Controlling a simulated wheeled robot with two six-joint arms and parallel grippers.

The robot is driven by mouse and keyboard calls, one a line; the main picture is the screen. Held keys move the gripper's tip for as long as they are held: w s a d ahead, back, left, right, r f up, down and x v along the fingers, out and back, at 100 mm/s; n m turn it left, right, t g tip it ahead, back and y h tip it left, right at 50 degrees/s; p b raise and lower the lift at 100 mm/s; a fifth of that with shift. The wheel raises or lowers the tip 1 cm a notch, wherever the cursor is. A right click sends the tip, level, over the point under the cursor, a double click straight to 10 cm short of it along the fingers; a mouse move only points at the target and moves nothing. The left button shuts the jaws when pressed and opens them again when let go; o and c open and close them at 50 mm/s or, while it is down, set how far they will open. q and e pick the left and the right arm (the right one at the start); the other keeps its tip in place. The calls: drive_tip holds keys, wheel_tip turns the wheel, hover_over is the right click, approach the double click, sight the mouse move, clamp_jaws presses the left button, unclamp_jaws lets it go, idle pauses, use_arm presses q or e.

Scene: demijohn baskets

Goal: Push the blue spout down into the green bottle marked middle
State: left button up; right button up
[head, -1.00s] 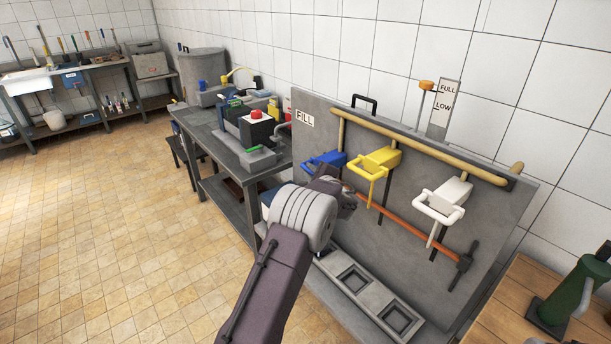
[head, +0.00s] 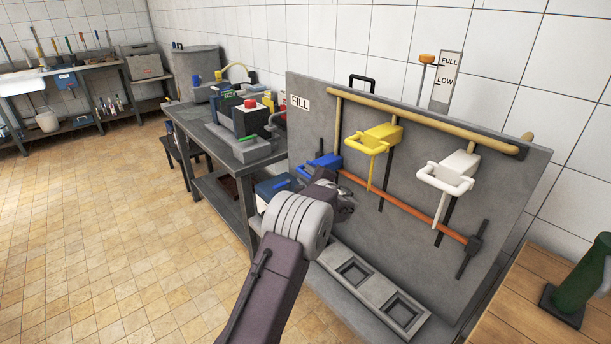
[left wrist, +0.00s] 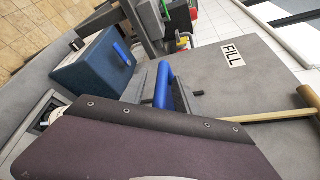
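The blue spout (head: 322,163) is on the left of the grey filling panel (head: 400,255), lower than the yellow spout. My left gripper (head: 338,197) is just below and in front of it and hides its lower part. In the left wrist view, the blue spout's handle (left wrist: 164,84) shows just past the dark gripper body. I cannot tell whether they touch, or whether the gripper is open. No green bottle marked middle can be made out; the area under the blue spout is hidden. My right gripper is not in view.
A yellow spout (head: 372,140) and a white spout (head: 448,172) are farther right on the panel. Below is a grey tray (head: 377,292) with empty square recesses. A blue box (head: 268,190) is close left of my gripper. A dark green object (head: 578,280) stands on the wooden table at right.

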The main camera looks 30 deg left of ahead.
use_arm(q)
drive_tip(key=shift+r, duration=0.1)
drive_tip(key=v, duration=0.9)
